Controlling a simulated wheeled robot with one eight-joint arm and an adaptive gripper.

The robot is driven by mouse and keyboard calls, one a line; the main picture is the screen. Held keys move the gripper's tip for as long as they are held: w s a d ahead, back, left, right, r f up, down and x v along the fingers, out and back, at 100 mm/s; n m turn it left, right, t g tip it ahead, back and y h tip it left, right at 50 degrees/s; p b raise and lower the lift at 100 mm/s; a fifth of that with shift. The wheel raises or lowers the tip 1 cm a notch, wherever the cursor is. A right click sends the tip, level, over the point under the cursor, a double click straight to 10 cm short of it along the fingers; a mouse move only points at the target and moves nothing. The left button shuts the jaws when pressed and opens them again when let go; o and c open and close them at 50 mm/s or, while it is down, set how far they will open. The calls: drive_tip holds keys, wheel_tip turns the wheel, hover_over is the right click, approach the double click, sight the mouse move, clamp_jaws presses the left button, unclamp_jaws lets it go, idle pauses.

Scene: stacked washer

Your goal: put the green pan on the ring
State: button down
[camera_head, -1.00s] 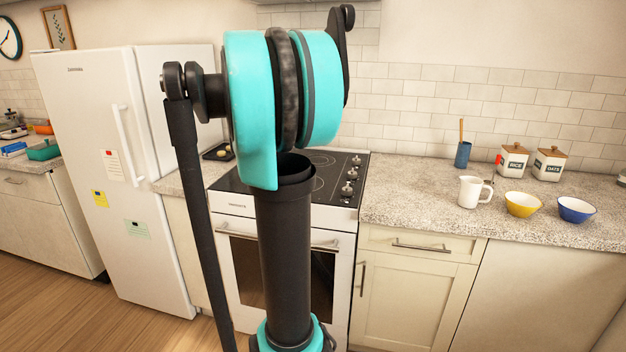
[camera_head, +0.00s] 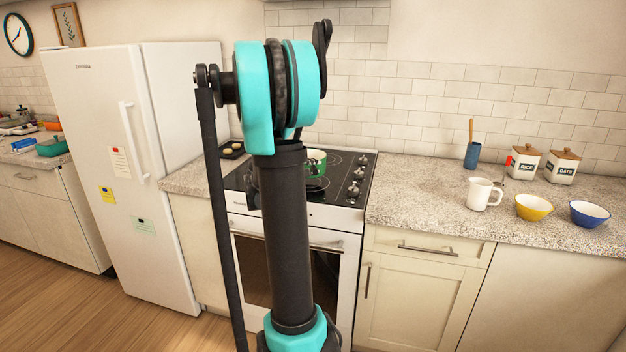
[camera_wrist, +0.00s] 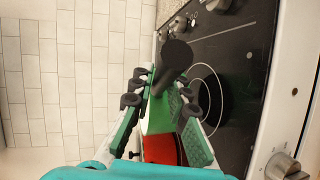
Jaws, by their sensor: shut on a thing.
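My gripper is shut on the pan. A pale cooktop ring (camera_wrist: 209,82) lies just right of the fingers, partly covered by them. Whether the pan touches the cooktop cannot be told.
The stove knobs (camera_head: 357,182) line the cooktop's right side. A dark tray with round items (camera_head: 232,149) lies left of the stove. On the right counter stand a white pitcher (camera_head: 482,194), a yellow bowl (camera_head: 533,207) and a blue bowl (camera_head: 589,214). The fridge (camera_head: 120,150) stands left.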

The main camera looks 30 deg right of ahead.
drive_tip(key=shift+f, duration=2.1)
drive_tip(key=c, duration=1.5)
unclamp_jaws()
drive_tip(key=shift+f, duration=0.1)
drive_tip(key=shift+o, duration=0.2)
drive_tip(key=v, duration=1.2)
drive_tip(key=s+a+f+m+y, duration=0.1)
drive_tip(key=s+a+f+y, duration=0.6)
drive_tip(key=a, duration=0.5)
drive_tip(key=s+a+f+m+y, duration=0.2)
drive_tip(key=s+a+f+y, duration=0.5)
drive_tip(key=s+a+f, duration=0.4)
drive_tip(key=s+a, duration=0.1)
drive_tip(key=a, duration=0.1)
drive_tip(key=shift+s+a+y, duration=0.25)
drive_tip(key=shift+a+y, duration=0.05)
drive_tip(key=shift+y, duration=0.1)
drive_tip(key=shift+f, duration=0.15)
